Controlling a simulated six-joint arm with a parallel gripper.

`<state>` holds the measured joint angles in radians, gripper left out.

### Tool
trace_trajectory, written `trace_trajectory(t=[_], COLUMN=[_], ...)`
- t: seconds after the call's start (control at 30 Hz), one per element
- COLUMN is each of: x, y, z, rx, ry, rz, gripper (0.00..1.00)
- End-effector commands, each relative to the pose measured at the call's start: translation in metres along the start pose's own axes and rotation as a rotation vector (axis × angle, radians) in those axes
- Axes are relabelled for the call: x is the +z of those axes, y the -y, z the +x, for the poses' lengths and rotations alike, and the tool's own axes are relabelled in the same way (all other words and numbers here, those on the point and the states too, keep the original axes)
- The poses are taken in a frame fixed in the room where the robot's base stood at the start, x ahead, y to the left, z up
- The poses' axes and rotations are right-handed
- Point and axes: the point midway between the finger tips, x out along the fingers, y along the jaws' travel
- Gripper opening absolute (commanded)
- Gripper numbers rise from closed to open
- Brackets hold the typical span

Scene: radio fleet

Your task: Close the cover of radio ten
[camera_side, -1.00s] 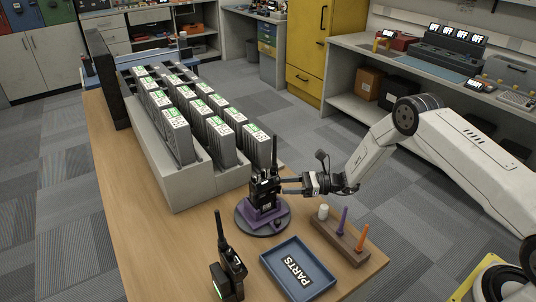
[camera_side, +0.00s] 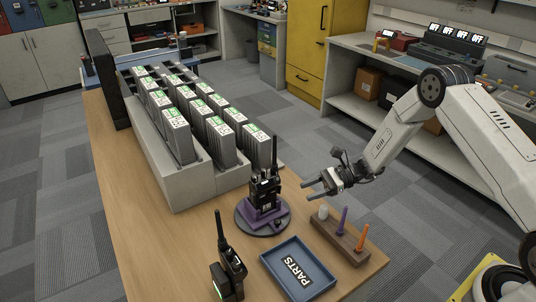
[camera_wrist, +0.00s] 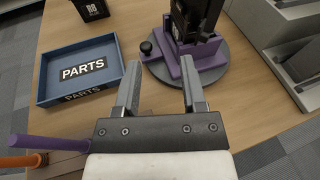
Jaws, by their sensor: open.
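A black radio (camera_side: 265,190) stands upright in a purple holder (camera_side: 262,217) on a round grey turntable (camera_side: 242,222). I cannot read its number or tell how its cover sits. In the wrist view the radio (camera_wrist: 190,18) is cut off by the top edge, above the purple holder (camera_wrist: 189,66). My gripper (camera_side: 308,190) is open and empty, to the right of the radio and apart from it. In the wrist view its two fingers (camera_wrist: 160,82) point toward the holder with a gap between them.
A blue PARTS tray (camera_side: 298,268) lies at the front. A wooden tool rack (camera_side: 339,240) with white, purple and orange tools stands below my gripper. Another radio (camera_side: 229,270) stands at the front left. A grey rack (camera_side: 180,185) of several labelled units fills the back.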

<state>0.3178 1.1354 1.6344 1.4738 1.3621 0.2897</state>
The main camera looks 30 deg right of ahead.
Motion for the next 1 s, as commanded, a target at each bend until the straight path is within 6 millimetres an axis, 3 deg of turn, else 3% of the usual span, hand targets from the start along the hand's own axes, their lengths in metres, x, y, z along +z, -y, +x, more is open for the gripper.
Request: trace_trajectory(t=[0.47,1.0], x=[0.023,0.042], y=[-0.041,-0.085], z=[0.002,-0.013], rx=[0.205,0.422], ry=[-0.204,-0.419], rz=[-0.158,-0.379], gripper=[0.53,0.53])
